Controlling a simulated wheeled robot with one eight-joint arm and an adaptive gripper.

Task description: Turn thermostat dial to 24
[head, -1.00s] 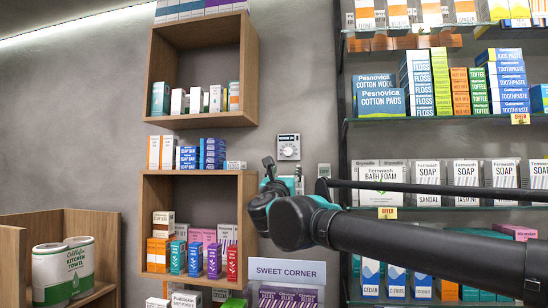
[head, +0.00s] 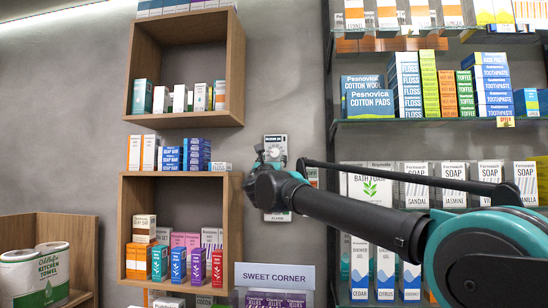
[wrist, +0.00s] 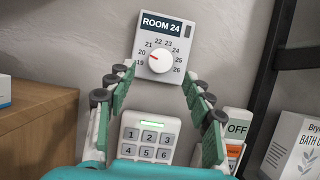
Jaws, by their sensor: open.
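The thermostat (wrist: 178,28) is a pale wall box whose display reads "ROOM 24". Its round white dial (wrist: 163,64) sits below the display, inside a printed scale from 19 to 26. The dial's red mark points up-left, at about 20. My gripper (wrist: 158,78) is open and empty, its green-padded fingers spread to either side just below the dial. I see no contact with the dial. In the head view the thermostat (head: 275,141) hangs on the wall just beyond my gripper (head: 263,160), whose jaws are hard to make out there.
An alarm keypad (wrist: 150,137) with a green light is on the wall below the thermostat, between the fingers in the wrist view. A switch marked OFF (wrist: 237,126) is at lower right. A wooden cubby (head: 125,235) is left, and glass shelves (head: 430,122) with goods are right.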

